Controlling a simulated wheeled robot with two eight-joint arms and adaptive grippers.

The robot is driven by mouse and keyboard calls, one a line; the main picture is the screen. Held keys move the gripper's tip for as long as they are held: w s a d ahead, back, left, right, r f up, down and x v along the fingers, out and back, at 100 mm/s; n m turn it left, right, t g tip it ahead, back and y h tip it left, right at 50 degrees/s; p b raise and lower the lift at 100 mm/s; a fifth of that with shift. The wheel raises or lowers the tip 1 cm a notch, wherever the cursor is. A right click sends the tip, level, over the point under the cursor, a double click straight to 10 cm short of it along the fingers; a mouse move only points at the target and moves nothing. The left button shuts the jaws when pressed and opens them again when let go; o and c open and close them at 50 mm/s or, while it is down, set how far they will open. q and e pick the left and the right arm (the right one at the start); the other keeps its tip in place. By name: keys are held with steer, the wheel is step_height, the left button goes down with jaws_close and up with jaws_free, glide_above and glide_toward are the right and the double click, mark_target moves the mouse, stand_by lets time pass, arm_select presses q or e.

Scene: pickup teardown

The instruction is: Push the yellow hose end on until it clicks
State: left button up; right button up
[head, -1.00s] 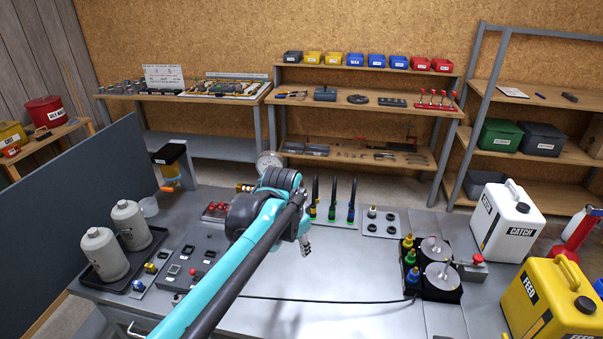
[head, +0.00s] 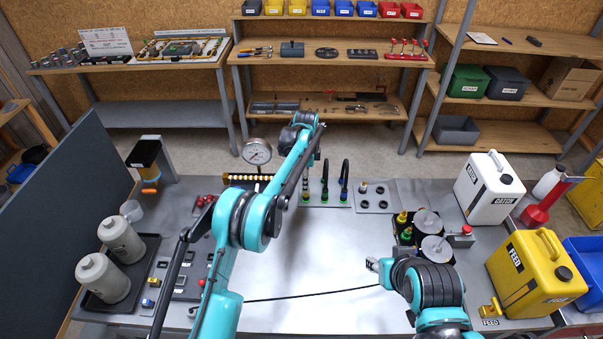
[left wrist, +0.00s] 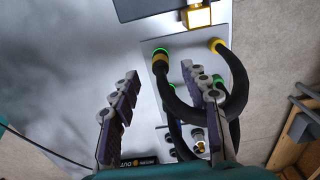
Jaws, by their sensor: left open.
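In the left wrist view a black hose end with a yellow collar (left wrist: 159,62) stands at a green-lit ring on the grey port plate (left wrist: 148,78). Another yellow hose end (left wrist: 216,44) shows farther up, close to a brass fitting (left wrist: 197,16); I cannot tell whether they touch. My left gripper (left wrist: 163,75) is open and empty above the plate, its right finger overlapping the black hoses. In the head view my left arm reaches to the hoses (head: 325,172) and hides its fingertips and part of the plate. My right gripper (head: 373,265) is low over the bench.
A pressure gauge (head: 257,151) and a dark block with brass fittings (head: 240,178) stand left of the hoses. A plate with round ports (head: 378,197) lies to the right.

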arm_select(q)
step_height(320, 180, down, 7)
steer(key=shift+r+b, duration=0.15)
steer(key=shift+b, duration=0.2)
jaws_close()
